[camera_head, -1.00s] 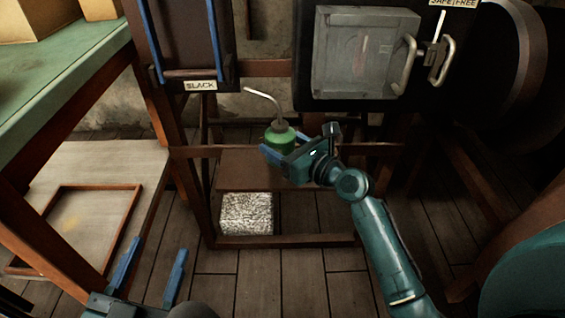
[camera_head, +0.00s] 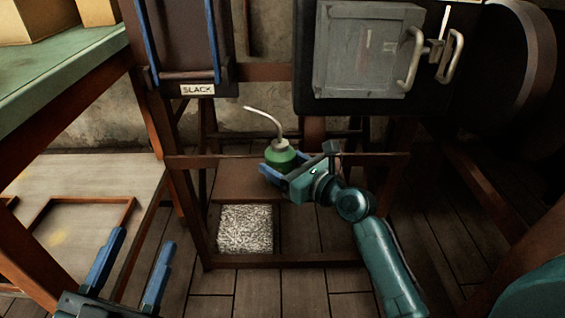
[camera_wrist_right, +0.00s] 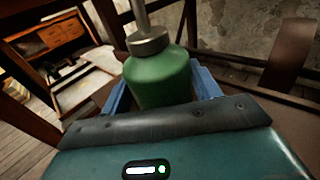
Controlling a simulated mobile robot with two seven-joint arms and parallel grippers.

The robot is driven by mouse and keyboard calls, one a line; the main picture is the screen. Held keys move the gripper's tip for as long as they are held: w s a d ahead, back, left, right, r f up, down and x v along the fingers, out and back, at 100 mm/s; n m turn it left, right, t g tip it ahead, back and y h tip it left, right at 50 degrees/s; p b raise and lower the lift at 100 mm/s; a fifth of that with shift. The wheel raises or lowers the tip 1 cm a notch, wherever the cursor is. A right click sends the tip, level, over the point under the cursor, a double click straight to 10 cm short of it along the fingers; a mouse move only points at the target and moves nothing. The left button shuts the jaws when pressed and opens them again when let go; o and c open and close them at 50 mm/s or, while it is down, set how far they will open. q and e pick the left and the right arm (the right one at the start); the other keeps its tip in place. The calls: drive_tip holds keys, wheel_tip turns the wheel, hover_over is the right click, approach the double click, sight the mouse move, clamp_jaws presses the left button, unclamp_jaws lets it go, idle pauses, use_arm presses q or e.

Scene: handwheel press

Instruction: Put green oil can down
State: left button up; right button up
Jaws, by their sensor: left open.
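The green oil can (camera_head: 281,159) has a grey cap and a long bent spout. It is upright at the wooden stand, close to the thin front rail, above or on the brown shelf (camera_head: 240,183); I cannot tell whether its base touches. My right gripper (camera_head: 272,172) is shut on the can, its blue fingers on either side of the body. In the right wrist view the can (camera_wrist_right: 160,78) sits between these fingers (camera_wrist_right: 163,92), its lower part hidden by the gripper body. My left gripper (camera_head: 132,270) is open and empty at the lower left.
A speckled pale block (camera_head: 245,229) lies under the shelf. A panel labelled SLACK (camera_head: 197,90) and a grey box with handles (camera_head: 362,50) hang above. A green-topped bench (camera_head: 60,75) stands left, with a low wooden platform (camera_head: 95,178) beneath. Floor in front is clear.

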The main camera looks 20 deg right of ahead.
drive_tip(key=o, duration=0.4)
drive_tip(key=shift+r, duration=0.1)
